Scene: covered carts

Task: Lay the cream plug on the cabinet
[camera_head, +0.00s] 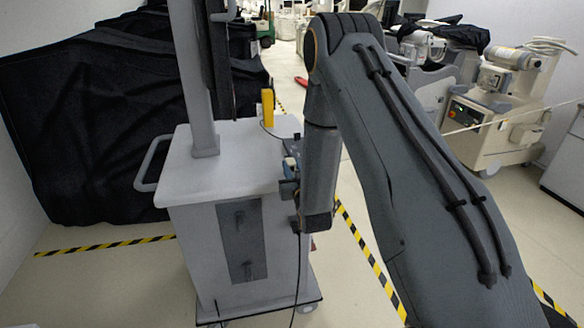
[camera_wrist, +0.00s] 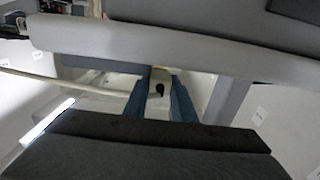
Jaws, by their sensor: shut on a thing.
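The cabinet (camera_head: 228,178) is a pale grey-white cart with a flat top and a dark grey front panel, left of my arm in the head view. My gripper (camera_head: 291,158) is at the right edge of the cabinet top, partly hidden by my arm. In the wrist view my gripper's two blue fingers (camera_wrist: 158,103) are shut on a small pale piece with a black spot, which looks like the cream plug (camera_wrist: 158,87). I cannot tell from these views whether the plug touches the cabinet.
A yellow upright object (camera_head: 267,108) stands at the back of the cabinet top, and a pale post (camera_head: 195,80) rises from it. Black-covered equipment (camera_head: 90,125) stands behind left. A wheeled machine (camera_head: 497,115) stands at right. The front of the cabinet top is clear.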

